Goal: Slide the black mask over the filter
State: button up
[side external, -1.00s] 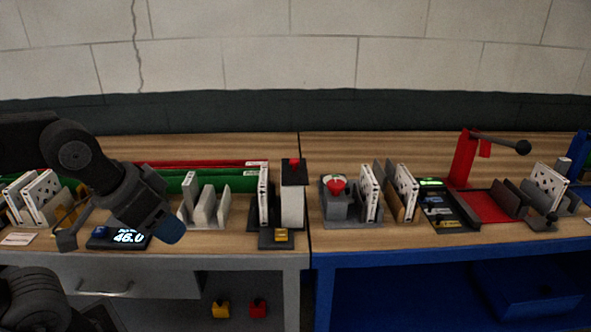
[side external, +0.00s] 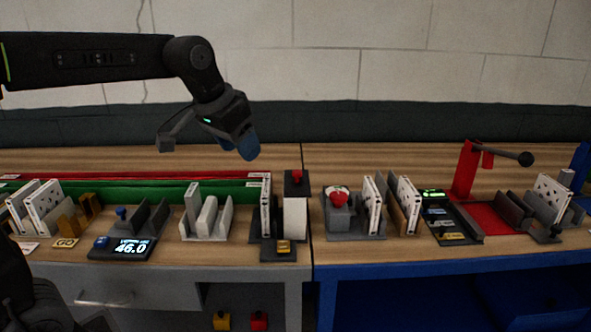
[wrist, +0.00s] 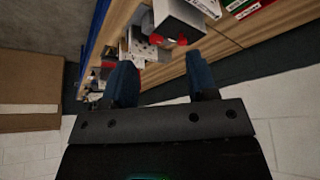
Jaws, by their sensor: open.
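My gripper (side external: 240,146) is open and empty, high above the left bench in the side view. Its two blue fingers stand apart in the wrist view (wrist: 163,82). White dotted panels that look like filters stand upright in holders: a pair (side external: 44,206) at far left, one (side external: 266,206) beside the white block, a pair (side external: 373,205) right of the bench seam, and one (side external: 551,199) at far right. A black-topped white block (side external: 295,216) with a red knob (side external: 296,177) stands near the seam. I cannot tell which dark piece is the black mask.
A display reading 46.0 (side external: 131,247) and a grey slotted rack (side external: 206,222) sit on the left bench below my gripper. Green (side external: 150,191) and red bars run behind. A red post with a horizontal arm (side external: 466,170) rises at right. The air around my gripper is clear.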

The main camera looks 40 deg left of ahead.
send_near(297, 172)
jog(key=v, duration=0.5)
jog(key=x, duration=1.4)
jog(key=shift+a, duration=0.1)
jog(key=shift+c, duration=0.2)
jog(key=shift+r, duration=0.1)
grip_shut()
